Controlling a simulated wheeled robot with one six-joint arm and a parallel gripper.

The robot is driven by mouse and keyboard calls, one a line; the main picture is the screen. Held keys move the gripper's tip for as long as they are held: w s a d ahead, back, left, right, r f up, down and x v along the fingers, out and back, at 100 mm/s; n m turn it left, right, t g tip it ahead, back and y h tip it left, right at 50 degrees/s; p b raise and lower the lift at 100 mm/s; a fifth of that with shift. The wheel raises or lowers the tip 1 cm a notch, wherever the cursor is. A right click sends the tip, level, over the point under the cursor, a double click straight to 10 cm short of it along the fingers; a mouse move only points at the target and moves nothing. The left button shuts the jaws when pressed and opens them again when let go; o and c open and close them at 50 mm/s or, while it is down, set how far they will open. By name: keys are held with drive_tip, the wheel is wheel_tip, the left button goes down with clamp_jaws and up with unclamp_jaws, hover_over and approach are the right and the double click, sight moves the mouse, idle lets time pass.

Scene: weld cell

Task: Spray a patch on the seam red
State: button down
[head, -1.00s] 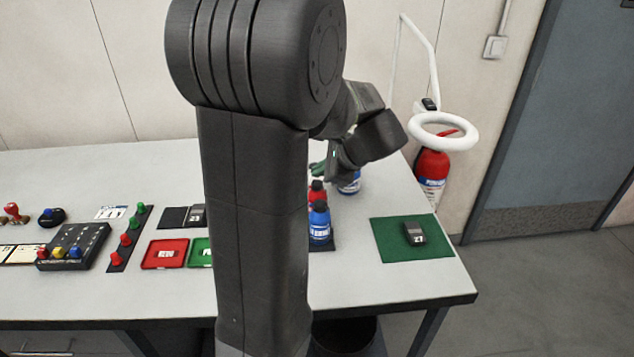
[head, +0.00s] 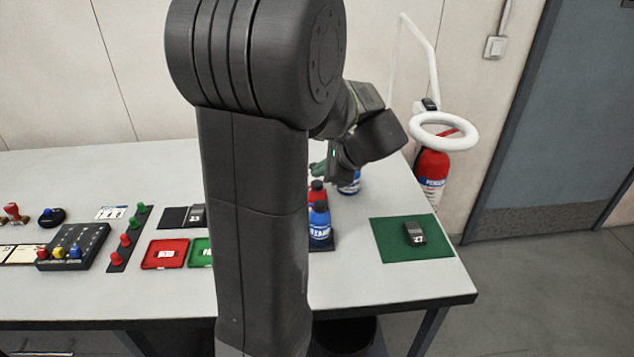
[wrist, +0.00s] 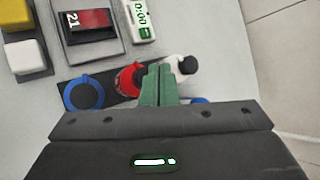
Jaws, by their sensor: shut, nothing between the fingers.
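My gripper (wrist: 158,84) is shut and empty, its green fingertips together over the row of bottles in the wrist view. Its green fingertips also show in the head view (head: 318,168), behind my arm. A red bottle (wrist: 128,82) is just left of the fingertips, with a dark top; it also shows partly in the head view (head: 316,196). A blue bottle (wrist: 83,94) is further left and stands nearest in the head view (head: 320,222). A white bottle with a black cap (wrist: 176,66) is right of the fingertips. I cannot make out a seam.
A dark block (head: 415,233) lies on a green mat (head: 388,238) at the table's right. A red tray (head: 152,262), a green tray (head: 201,258) and a button box (head: 72,250) are at left. A ring lamp (head: 443,130) stands at the back right.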

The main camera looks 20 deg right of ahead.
sight(321, 184)
drive_tip(key=shift+f, duration=0.1)
drive_tip(key=shift+f, duration=0.35)
drive_tip(key=shift+f+b, duration=0.45)
drive_tip(key=shift+f, duration=0.05)
idle(0.8)
drive_tip(key=shift+r, duration=0.1)
drive_tip(key=shift+r+p, duration=0.85)
wheel_tip(321, 184, up, 5)
drive_tip(key=p, duration=0.4)
drive_tip(key=shift+p, duration=0.3)
idle(0.5)
